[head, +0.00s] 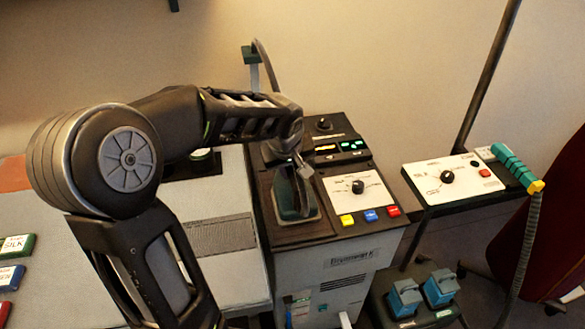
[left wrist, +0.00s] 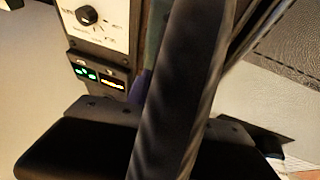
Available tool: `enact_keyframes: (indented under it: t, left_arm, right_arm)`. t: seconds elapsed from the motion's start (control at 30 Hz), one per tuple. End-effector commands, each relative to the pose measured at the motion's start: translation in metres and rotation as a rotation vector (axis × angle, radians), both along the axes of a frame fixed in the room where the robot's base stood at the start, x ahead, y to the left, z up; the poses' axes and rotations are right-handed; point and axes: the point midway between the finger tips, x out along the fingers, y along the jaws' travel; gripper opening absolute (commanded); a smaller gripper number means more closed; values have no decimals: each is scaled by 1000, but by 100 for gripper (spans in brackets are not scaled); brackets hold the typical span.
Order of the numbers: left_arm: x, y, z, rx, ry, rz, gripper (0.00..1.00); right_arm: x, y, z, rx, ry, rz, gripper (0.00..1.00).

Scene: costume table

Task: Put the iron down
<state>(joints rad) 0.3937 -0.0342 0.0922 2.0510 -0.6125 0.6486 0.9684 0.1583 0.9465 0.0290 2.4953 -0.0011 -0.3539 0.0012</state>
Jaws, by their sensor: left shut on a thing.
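The iron (head: 287,190) is dark and sits low at the left part of the steam station's top, over a dark recessed rest (head: 312,222). My left gripper (head: 292,152) reaches in from above and is shut on the iron's handle. In the left wrist view the dark handle (left wrist: 185,85) runs slantwise between the black fingers of the gripper (left wrist: 165,140). My gripper and wrist hide the iron's upper part. I cannot tell whether its sole touches the rest. My right gripper is not in view.
The station (head: 352,262) has a white dial panel (head: 357,190), lit displays and coloured buttons. A second control panel (head: 442,178) and a teal-handled tool (head: 515,165) stand at right. The pale ironing board (head: 235,275) lies left, with labelled blocks (head: 15,246) at its far left.

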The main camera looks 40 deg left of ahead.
Motion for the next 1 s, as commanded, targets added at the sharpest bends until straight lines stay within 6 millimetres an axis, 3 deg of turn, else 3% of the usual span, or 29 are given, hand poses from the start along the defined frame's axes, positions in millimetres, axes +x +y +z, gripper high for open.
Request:
enact_keyframes:
  t: [0.4,0.43,0.5,0.7,1.0]
  left_arm:
    - [2,0,-2,3,-7,0,0]
    - [0,0,-4,0,-1,0,29]
    - [0,0,-3,1,-1,0,34]
    - [0,0,-3,1,-1,0,50]
    - [0,0,-1,1,-1,0,50]
  right_arm:
    - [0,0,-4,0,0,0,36]
    - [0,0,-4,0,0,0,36]
    - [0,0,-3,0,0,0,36]
    - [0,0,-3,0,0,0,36]
    - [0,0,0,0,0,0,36]
